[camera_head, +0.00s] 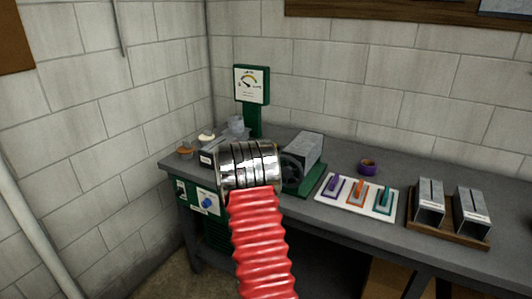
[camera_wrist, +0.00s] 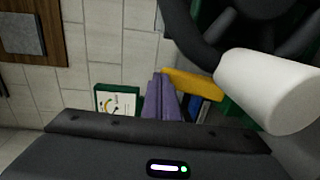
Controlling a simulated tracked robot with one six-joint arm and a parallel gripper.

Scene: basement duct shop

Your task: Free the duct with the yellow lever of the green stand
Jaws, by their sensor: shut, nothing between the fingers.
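In the wrist view, my gripper (camera_wrist: 161,84) has its two purple-grey fingers together, with nothing between them. The yellow lever (camera_wrist: 198,84) lies right beside their tips; I cannot tell whether they touch. Green parts of the stand (camera_wrist: 234,113) show behind it. A dark wheel (camera_wrist: 205,50) and a thick white cylinder (camera_wrist: 268,88) are at the right, close to the camera. In the head view, a grey box-shaped duct (camera_head: 307,149) sits on the green stand (camera_head: 309,182), partly behind my arm. My arm's end hides the gripper and the lever there.
A green gauge post (camera_head: 250,85) stands behind, also in the wrist view (camera_wrist: 117,101). Right of the stand are a white board (camera_head: 345,208) with purple, orange and teal handles, a purple ring (camera_head: 369,167), and two grey boxes (camera_head: 430,199) on a wooden base. Containers (camera_head: 236,125) stand left.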

